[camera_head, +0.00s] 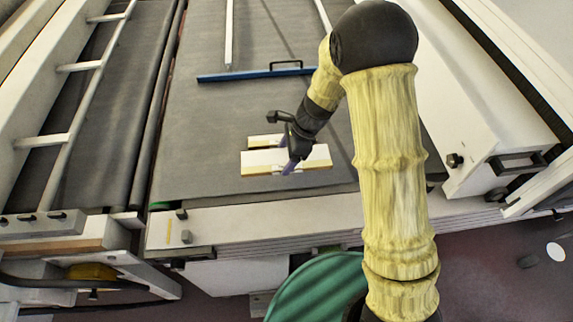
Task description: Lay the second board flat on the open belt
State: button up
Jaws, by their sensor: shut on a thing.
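A blue bar (250,75) with a black handle crosses the belt farther back. A white housing (490,130) stands at the right, and a ladder-like white rail (85,100) runs along the left. The belt left of the boards is clear.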

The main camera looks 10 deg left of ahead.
jog(key=shift+f, duration=0.7)
jog(key=shift+f, duration=1.85)
jog(key=shift+f, duration=0.1)
jog(key=o, duration=1)
jog(key=shift+o, duration=0.2)
